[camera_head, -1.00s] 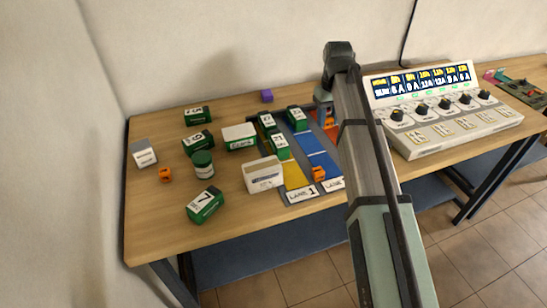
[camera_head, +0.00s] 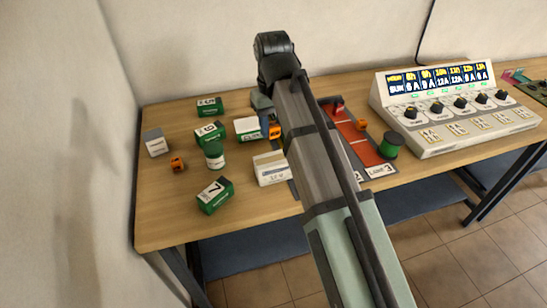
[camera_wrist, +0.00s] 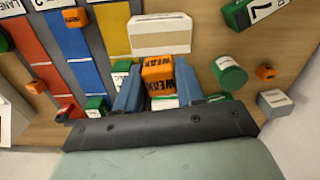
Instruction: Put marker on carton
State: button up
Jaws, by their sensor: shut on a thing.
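The orange marker block (camera_wrist: 157,70), with dark lettering, is between the blue fingers of my gripper (camera_wrist: 160,75), which is shut on it. In the head view the held marker (camera_head: 275,131) shows beside my gripper (camera_head: 267,124), just right of a white-and-green box (camera_head: 247,129). Part of that box (camera_wrist: 164,103) shows beneath the marker in the wrist view; whether they touch cannot be told. A white carton (camera_head: 270,168) stands nearer the table's front; it also shows in the wrist view (camera_wrist: 160,33), ahead of the fingers. My arm hides part of the table.
Other orange blocks sit at the left (camera_head: 177,164) and on the red lane (camera_head: 361,125). Several green boxes, a green jar (camera_head: 215,156) and a grey-white box (camera_head: 156,142) stand at left. A green spool (camera_head: 390,145) and a control panel (camera_head: 450,110) are at right.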

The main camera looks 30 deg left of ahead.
aim_at(274, 158)
jog(key=shift+s+d+f+m, duration=0.1)
jog(key=shift+s+d+m, duration=0.1)
jog(key=shift+m, duration=0.5)
jog(key=shift+f, duration=3.9)
jog(key=shift+f, duration=0.1)
jog(key=o, duration=1)
jog(key=shift+r, duration=3.9)
